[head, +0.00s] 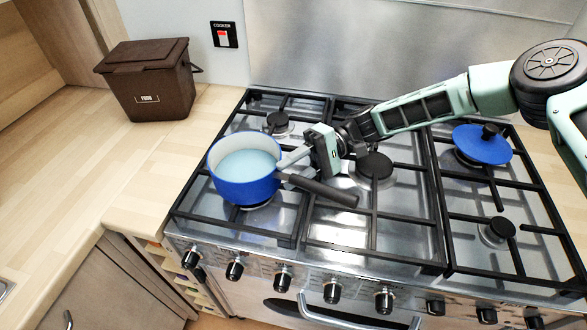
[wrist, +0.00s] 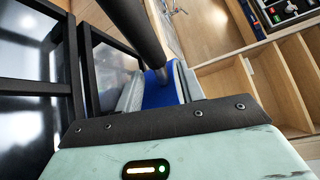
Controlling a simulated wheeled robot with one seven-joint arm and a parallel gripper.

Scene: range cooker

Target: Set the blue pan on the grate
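The blue pan (head: 232,188), pale inside with a dark handle (head: 325,191), is upright over the front-left burner. It appears to rest on the black grate (head: 283,239); the contact beneath it is hidden. My gripper (head: 284,168) reaches in from the right, at the pan's handle side. Its two grey fingers stand apart beside the pan's wall and handle root. In the wrist view the blue wall (wrist: 160,92) shows between the fingers, and the handle (wrist: 132,22) passes across the top. I see no clear grip on the pan.
A blue lid-like disc (head: 480,150) with a black knob sits on the back-right burner. A brown food bin (head: 150,88) stands on the wooden worktop (head: 70,150) at left. Control knobs (head: 283,279) line the cooker's front edge. The front-right burner (head: 497,231) is clear.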

